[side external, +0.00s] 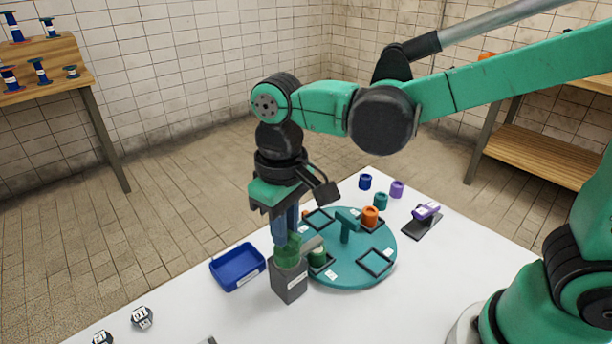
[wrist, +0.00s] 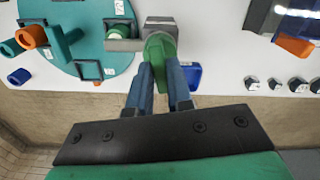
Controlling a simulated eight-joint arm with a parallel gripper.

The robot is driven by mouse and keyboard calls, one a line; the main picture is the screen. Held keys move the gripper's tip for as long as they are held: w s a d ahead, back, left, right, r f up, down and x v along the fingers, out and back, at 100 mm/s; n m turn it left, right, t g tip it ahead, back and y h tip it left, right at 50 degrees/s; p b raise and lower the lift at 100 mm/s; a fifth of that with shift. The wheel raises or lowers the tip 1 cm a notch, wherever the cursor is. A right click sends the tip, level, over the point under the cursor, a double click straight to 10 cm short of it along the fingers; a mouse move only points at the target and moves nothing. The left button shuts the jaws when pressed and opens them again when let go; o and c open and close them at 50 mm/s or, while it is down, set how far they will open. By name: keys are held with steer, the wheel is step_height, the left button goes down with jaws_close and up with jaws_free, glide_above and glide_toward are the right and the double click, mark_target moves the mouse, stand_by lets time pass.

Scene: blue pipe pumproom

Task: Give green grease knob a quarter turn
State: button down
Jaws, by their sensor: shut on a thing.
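The green grease knob (side external: 288,253) sits on top of a grey box-shaped dispenser (side external: 289,286) on the white table. My gripper (side external: 286,240) points straight down with its blue fingers shut on the knob. In the wrist view the green knob (wrist: 158,48) lies between the two fingertips of my gripper (wrist: 160,68). The fingers hide part of the knob. The dispenser's grey spout (side external: 312,245) reaches right over the teal turntable (side external: 350,275). A green cup (side external: 318,258) stands under the spout.
An orange cup (side external: 370,216) is on the turntable. A blue tray (side external: 238,268) is close left of the dispenser. Small labelled dials (side external: 141,317) are at the front left.

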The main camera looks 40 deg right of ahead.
steer(key=shift+m, duration=1.2)
steer(key=c, duration=0.8)
jaws_free()
steer(key=shift+r, duration=0.1)
steer(key=shift+r, duration=2.75)
